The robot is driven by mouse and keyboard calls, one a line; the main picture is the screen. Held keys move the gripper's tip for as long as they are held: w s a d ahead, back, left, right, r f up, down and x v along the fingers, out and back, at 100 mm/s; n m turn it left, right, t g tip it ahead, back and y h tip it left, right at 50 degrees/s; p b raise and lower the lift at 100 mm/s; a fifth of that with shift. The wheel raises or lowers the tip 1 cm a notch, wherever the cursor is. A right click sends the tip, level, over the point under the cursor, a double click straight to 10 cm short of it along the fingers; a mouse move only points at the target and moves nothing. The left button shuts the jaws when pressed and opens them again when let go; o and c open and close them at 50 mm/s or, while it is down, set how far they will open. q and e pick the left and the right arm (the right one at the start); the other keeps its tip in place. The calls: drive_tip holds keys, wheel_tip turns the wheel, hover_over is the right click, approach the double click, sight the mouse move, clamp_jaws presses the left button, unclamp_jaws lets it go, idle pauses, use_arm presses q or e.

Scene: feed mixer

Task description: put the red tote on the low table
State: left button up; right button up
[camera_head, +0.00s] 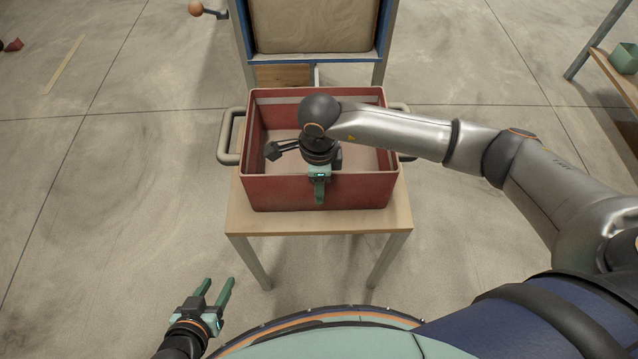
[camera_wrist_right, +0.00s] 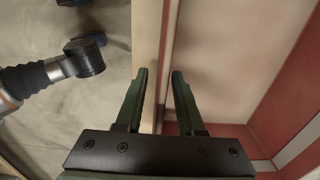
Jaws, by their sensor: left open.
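The red tote (camera_head: 262,194), an open box with grey side handles, sits on a small wooden-topped table (camera_head: 300,222) in front of me. It looks empty where I can see inside. My right gripper (camera_head: 319,196) points down at the middle of the tote's front wall. In the right wrist view its fingers (camera_wrist_right: 160,73) stand on either side of the red wall (camera_wrist_right: 169,60), with a visible gap between them. My right arm hides part of the tote's inside and right rim. My left gripper (camera_head: 218,283) is open and empty, low at the left, apart from the tote.
A bench (camera_head: 610,75) with a green container (camera_head: 624,58) is at the far right. A ball-ended lever (camera_head: 196,8) sticks out at the top left. The floor on the left is mostly clear.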

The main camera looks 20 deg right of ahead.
wheel_tip(320, 180, up, 11)
drive_tip(key=shift+r+p, duration=0.1)
drive_tip(key=shift+p, duration=0.4)
drive_tip(key=shift+r, duration=0.55)
use_arm(q)
drive_tip(key=shift+w+d+r, duration=0.1)
drive_tip(key=shift+w+r, duration=0.1)
drive_tip(key=shift+r, duration=0.3)
drive_tip(key=shift+s+f, duration=0.2)
drive_tip(key=shift+s, duration=0.15)
drive_tip(key=shift+c, duration=0.2)
